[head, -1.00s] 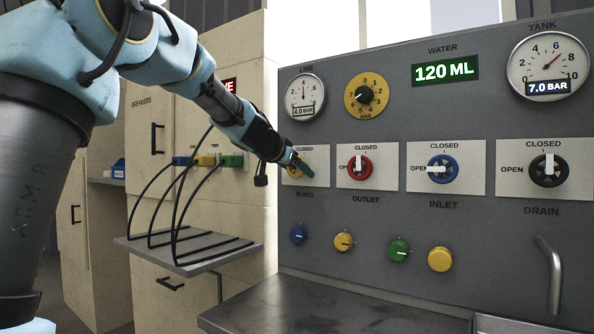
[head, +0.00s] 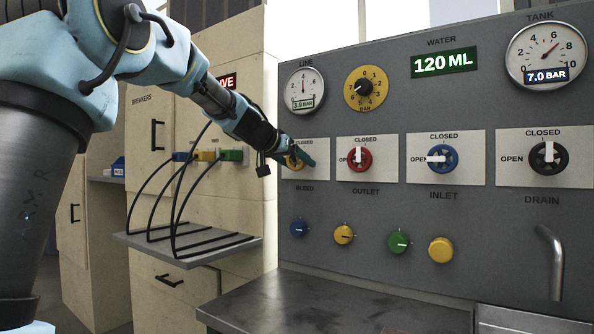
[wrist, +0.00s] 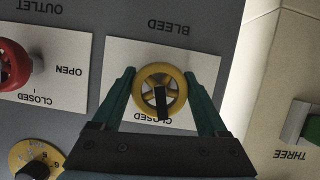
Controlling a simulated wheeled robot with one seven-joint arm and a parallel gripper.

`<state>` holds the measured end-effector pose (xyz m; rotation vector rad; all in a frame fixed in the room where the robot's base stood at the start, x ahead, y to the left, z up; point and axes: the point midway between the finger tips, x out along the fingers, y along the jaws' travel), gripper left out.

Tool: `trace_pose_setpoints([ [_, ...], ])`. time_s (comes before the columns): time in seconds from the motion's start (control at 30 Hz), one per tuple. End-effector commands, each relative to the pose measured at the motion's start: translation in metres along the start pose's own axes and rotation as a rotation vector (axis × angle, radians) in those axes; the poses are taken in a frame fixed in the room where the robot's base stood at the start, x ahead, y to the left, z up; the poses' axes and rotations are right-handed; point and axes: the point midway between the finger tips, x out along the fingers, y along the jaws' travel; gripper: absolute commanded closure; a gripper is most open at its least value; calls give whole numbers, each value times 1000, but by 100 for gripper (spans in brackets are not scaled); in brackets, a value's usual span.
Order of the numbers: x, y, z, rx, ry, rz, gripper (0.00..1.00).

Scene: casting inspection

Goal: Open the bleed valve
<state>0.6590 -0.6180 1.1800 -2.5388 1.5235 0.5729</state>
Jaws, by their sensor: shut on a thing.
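The bleed valve's yellow handwheel (wrist: 148,77) sits on its white plate (wrist: 118,58) under the BLEED label in the wrist view, which shows the panel upside down. My gripper (wrist: 160,76) is shut on the wheel, with one teal finger at each side of the rim. The wheel's dark pointer bar (wrist: 162,100) points toward the CLOSED label, which it partly covers. No OPEN label shows on this plate; a finger covers that side. In the head view my gripper (head: 300,157) hides much of the yellow wheel (head: 290,162).
The red outlet valve (head: 360,166) is close to the right, then the blue inlet valve (head: 452,160) and black drain valve (head: 556,160). The line gauge (head: 304,82) reads 3.9 BAR; the tank gauge (head: 530,45) 7.0 BAR. Cables and a shelf (head: 150,247) stand at left.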

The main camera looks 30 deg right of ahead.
Motion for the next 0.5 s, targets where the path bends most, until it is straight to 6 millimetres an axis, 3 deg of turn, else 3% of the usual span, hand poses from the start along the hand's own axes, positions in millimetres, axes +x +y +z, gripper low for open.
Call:
trace_pose_setpoints([
  [0.5, 2, 0, 4, -456, 2, 188, 80],
])
